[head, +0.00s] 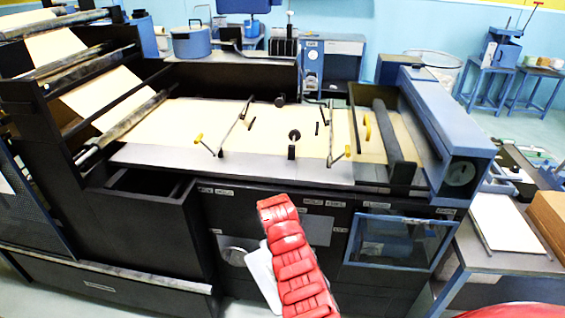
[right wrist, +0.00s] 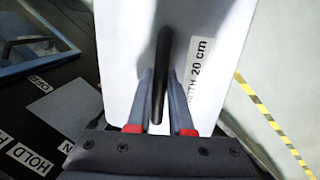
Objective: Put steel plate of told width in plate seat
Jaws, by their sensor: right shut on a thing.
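My right gripper (right wrist: 158,95) is shut on the dark rod-like handle (right wrist: 163,50) of a pale steel plate (right wrist: 120,45). A label on the plate (right wrist: 200,65) reads "20 cm" under a partly hidden word. In the head view a pale plate edge (head: 262,275) shows left of my red arm, in front of the machine; that arm hides the gripper. The machine bed has a grey metal strip (head: 230,168) along its front, with yellow-handled levers (head: 199,139) and small black posts. I cannot tell which part is the plate seat. My left gripper is not in view.
Brown paper (head: 180,120) runs across the bed from rollers at left. A blue housing (head: 445,120) closes the bed's right end. A side table at right holds a white sheet or plate (head: 505,222) and a brown block (head: 548,212). Floor tape (right wrist: 275,125) lies right of the held plate.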

